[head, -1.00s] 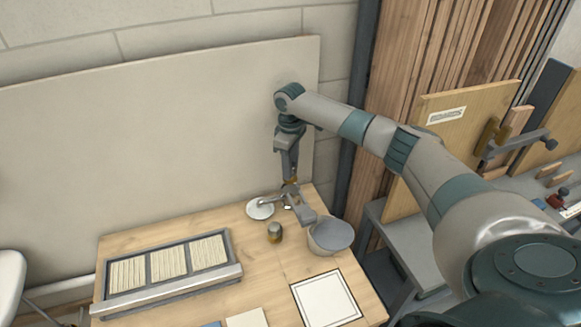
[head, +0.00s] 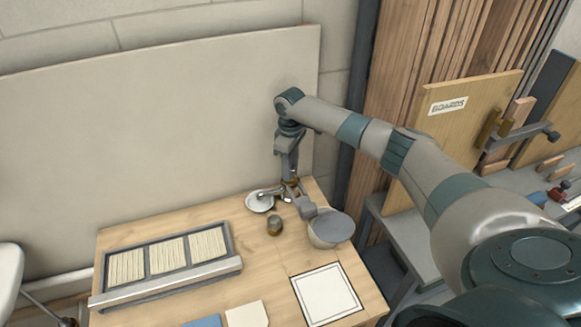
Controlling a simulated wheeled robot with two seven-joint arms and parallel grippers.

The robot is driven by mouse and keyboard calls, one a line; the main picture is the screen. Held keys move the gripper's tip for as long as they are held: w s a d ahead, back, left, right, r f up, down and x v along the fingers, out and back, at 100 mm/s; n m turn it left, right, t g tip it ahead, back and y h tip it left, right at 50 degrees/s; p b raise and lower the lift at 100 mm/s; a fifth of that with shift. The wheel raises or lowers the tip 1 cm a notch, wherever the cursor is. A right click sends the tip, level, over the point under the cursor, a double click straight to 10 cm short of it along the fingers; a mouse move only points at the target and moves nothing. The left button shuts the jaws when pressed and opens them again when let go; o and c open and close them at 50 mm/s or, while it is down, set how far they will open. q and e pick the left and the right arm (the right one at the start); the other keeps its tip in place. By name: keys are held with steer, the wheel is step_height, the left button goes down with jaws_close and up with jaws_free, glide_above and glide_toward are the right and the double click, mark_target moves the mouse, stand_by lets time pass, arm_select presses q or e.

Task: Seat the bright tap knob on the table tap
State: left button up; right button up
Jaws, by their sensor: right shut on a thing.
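The table tap (head: 303,205) stands near the table's back right, its grey spout pointing toward the front right. My right gripper (head: 291,178) points down just above the tap. It is shut on a small brass-coloured knob (head: 293,183), mostly hidden by the fingers. The knob is at the top of the tap, but I cannot tell whether they touch. A second small knob-like piece (head: 275,226), dull with a brassy side, stands on the table left of the spout. My left gripper is not in view.
A white dish (head: 259,203) lies left of the tap. A round pot with a grey top (head: 333,227) stands right of the spout. A slatted tray (head: 125,293) fills the table's left, and a framed white square (head: 327,294) lies at the front. A panel (head: 150,130) rises behind.

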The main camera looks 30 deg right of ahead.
steer(key=o, duration=1.2)
steer(key=shift+r, duration=0.15)
arm_select(q)
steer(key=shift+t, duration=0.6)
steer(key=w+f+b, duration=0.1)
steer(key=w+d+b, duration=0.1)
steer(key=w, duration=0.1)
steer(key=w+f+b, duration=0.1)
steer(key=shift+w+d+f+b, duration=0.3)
steer(key=shift+b, duration=0.05)
arm_select(e)
step_height(320, 180, up, 17)
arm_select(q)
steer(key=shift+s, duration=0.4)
arm_select(e)
steer(key=shift+r, duration=0.1)
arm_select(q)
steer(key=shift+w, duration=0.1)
